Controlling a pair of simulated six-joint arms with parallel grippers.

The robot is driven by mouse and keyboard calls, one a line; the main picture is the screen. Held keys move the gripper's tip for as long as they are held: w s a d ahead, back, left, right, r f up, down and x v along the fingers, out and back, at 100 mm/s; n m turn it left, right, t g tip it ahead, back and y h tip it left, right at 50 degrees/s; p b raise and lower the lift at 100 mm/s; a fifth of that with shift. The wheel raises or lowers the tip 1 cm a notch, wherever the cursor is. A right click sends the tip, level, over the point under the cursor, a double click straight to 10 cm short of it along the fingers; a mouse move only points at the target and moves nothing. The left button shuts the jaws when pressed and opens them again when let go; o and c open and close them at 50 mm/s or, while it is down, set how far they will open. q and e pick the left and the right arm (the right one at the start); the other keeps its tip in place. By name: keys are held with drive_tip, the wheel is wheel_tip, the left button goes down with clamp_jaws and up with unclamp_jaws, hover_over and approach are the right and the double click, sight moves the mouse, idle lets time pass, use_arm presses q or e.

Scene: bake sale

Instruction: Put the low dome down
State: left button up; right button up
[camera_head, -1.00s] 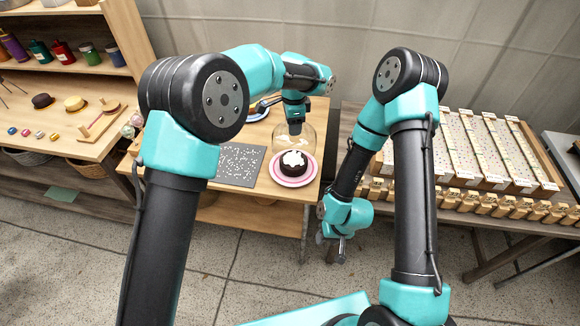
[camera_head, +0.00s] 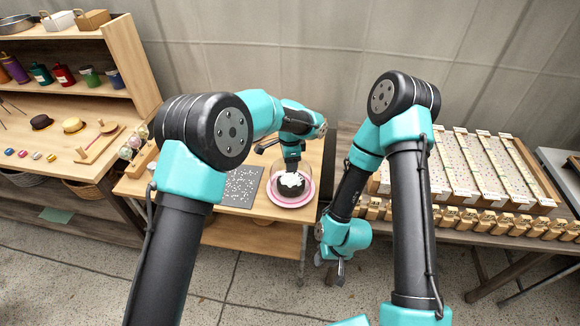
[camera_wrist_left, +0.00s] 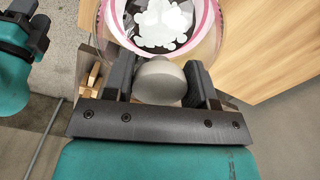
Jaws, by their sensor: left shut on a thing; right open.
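The low dome (camera_head: 307,176) is clear and stands over the dark cake with white topping (camera_head: 291,185) on a pink-rimmed plate (camera_head: 289,204). My left gripper (camera_head: 292,165) is above the cake, shut on the dome's knob. In the left wrist view the pale round knob (camera_wrist_left: 160,82) sits between the fingers of my left gripper (camera_wrist_left: 160,88), with the cake and plate seen through the dome. Whether the dome's rim touches the plate I cannot tell. My right gripper (camera_head: 338,268) hangs open and empty in front of the gap between the tables.
A dark speckled mat (camera_head: 240,187) lies left of the plate on the wooden table. A shelf table with jars and small cakes (camera_head: 75,126) stands far left.

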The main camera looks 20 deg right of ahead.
use_arm(q)
drive_tip(key=shift+f, duration=1.35)
drive_tip(key=shift+f, duration=0.1)
drive_tip(key=o, duration=1)
wheel_tip(320, 180, up, 12)
drive_tip(key=shift+r, duration=0.15)
